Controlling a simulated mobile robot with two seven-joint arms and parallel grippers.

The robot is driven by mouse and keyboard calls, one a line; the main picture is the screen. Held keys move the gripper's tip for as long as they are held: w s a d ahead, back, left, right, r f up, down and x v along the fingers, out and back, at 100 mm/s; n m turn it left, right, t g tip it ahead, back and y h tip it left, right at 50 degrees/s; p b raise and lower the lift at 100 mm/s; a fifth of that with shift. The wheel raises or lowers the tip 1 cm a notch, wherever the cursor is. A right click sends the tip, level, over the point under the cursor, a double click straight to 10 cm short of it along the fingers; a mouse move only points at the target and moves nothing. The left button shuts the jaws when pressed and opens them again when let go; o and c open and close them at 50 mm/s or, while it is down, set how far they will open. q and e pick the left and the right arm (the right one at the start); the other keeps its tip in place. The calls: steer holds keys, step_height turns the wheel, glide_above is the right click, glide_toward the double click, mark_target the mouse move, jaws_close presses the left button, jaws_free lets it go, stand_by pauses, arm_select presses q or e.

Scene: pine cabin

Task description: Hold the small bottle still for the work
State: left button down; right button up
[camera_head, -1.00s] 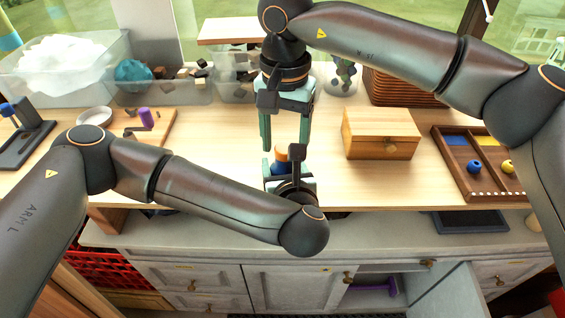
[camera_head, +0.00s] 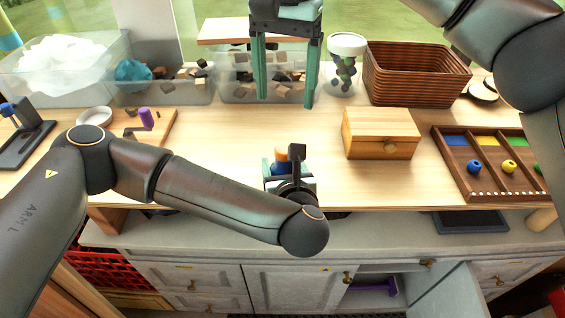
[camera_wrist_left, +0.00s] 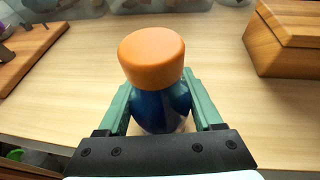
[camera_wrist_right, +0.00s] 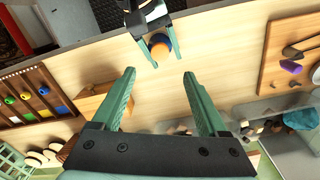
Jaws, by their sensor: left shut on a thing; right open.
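The small bottle (camera_wrist_left: 160,105) is dark blue with an orange cap (camera_wrist_left: 152,56). It stands upright on the wooden table in the left wrist view. My left gripper (camera_wrist_left: 162,108) is shut on the bottle's body, one finger on each side. In the head view the cap (camera_head: 281,154) shows above my left gripper (camera_head: 289,178), which hides most of the bottle. My right gripper (camera_head: 284,100) is open and empty, raised above the back of the table. In the right wrist view the orange cap (camera_wrist_right: 159,41) shows beyond the open right fingers (camera_wrist_right: 158,88).
A wooden box (camera_head: 381,133) stands right of the bottle, with a sorting tray (camera_head: 447,157) farther right. Clear bins (camera_head: 165,92), a lidded jar (camera_head: 346,64) and a wicker basket (camera_head: 415,75) line the back.

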arm_select(q)
jaws_free()
arm_select(e)
steer(key=shift+r, duration=0.55)
arm_select(q)
steer(key=v, duration=1.2)
steer(key=shift+a, duration=0.1)
stand_by(0.3)
